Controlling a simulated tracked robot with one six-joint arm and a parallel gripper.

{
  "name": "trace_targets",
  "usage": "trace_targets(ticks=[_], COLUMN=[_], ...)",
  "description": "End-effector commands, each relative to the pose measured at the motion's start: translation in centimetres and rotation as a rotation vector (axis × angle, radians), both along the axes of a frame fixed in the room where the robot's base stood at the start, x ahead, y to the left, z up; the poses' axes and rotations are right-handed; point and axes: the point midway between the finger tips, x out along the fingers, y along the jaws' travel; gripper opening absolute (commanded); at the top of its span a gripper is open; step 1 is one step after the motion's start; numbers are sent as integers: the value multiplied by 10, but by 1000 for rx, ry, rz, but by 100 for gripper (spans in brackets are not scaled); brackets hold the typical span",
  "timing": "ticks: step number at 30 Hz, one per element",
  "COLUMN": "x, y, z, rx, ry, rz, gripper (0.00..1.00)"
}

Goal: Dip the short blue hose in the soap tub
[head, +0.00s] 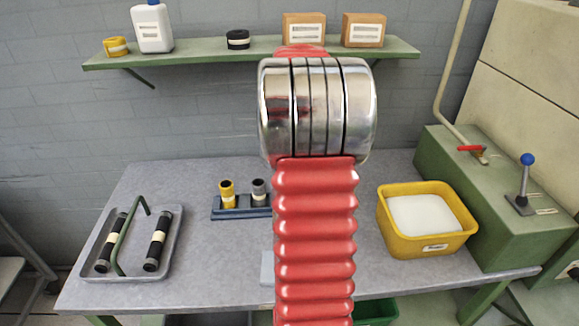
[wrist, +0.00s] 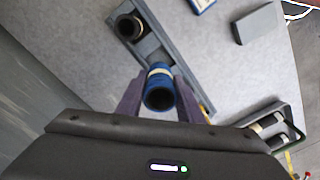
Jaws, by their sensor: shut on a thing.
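In the wrist view, the short blue hose (wrist: 160,88) is between the two fingers of my gripper (wrist: 158,97), which is shut on it. Its open end faces the camera, and a pale band circles it. It is over or in the blue-grey rack (wrist: 184,72); I cannot tell whether it is clear of it. In the head view, my red arm hides the gripper, the blue hose and the rack's right part. The yellow soap tub (head: 428,247), with white soap (head: 425,214) inside, stands at the right of the bench.
A grey tray (head: 172,225) with two black hoses and a green bent rod lies left. A green machine (head: 468,190) with a lever (head: 525,180) borders the tub. A loaded shelf (head: 205,53) hangs above.

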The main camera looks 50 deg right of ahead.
Motion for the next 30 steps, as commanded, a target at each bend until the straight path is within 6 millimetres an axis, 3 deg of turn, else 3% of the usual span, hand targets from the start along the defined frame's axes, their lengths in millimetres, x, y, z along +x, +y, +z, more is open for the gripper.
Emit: trace_targets(ticks=[13,20,25,30], x=[0,3,28,68], y=[0,2,19,55], z=[0,2,5,7], rx=[0,1,0,-1], ry=[0,1,-1,-2], rz=[-22,-181,-314,-368], gripper=[5,5,5,5])
